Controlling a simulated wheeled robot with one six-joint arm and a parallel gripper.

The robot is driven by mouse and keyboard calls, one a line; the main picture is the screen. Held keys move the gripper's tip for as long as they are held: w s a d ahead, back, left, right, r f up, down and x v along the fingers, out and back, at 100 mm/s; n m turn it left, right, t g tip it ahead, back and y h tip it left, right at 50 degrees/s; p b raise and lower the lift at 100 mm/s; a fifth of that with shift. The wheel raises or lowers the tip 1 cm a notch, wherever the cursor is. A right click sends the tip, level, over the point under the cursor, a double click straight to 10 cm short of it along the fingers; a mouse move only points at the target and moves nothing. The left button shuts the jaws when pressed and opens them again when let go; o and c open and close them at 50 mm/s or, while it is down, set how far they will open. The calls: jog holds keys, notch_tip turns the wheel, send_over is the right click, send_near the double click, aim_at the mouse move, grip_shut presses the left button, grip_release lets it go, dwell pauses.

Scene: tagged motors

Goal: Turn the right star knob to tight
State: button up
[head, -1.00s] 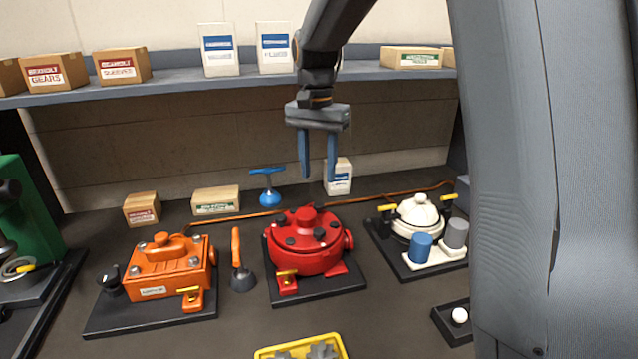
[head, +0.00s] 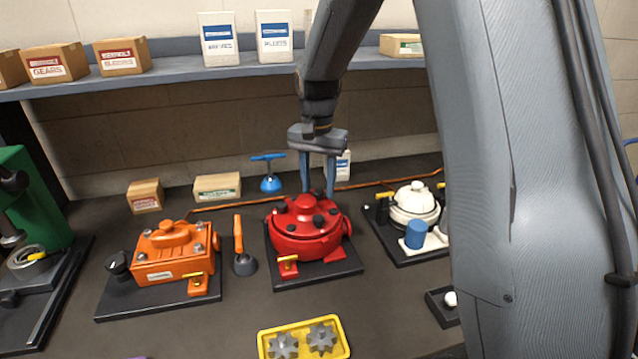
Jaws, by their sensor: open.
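A round red housing (head: 300,245) stands on a black base plate near the middle, with several small dark knobs on its lid. One dark knob (head: 319,221) sits at the lid's right side. The knobs are too small to tell whether they are star-shaped or how they are turned. My gripper (head: 318,188) points down, its two blue fingers apart and empty. In this view its fingertips overlap the back of the red lid; I cannot tell how far above or behind the lid they are, or whether they touch it.
An orange housing (head: 170,253) stands to the left and a white domed one (head: 412,202) to the right. An orange-handled tool (head: 239,240) stands between the orange and red housings. A yellow tray (head: 268,344) with grey gears lies in front. A blue T-handle (head: 269,172) stands behind.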

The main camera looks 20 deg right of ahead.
grip_shut()
jog(key=shift+m, duration=0.4)
jog(key=m+p, duration=0.1)
jog(key=m, duration=0.3)
jog(key=shift+w+m, duration=0.1)
jog(key=shift+m, duration=0.2)
jog(key=m, duration=0.5)
jog(key=shift+w+r+p, duration=0.1)
jog(key=shift+p, duration=0.25)
jog(key=shift+m, duration=0.3)
grip_release()
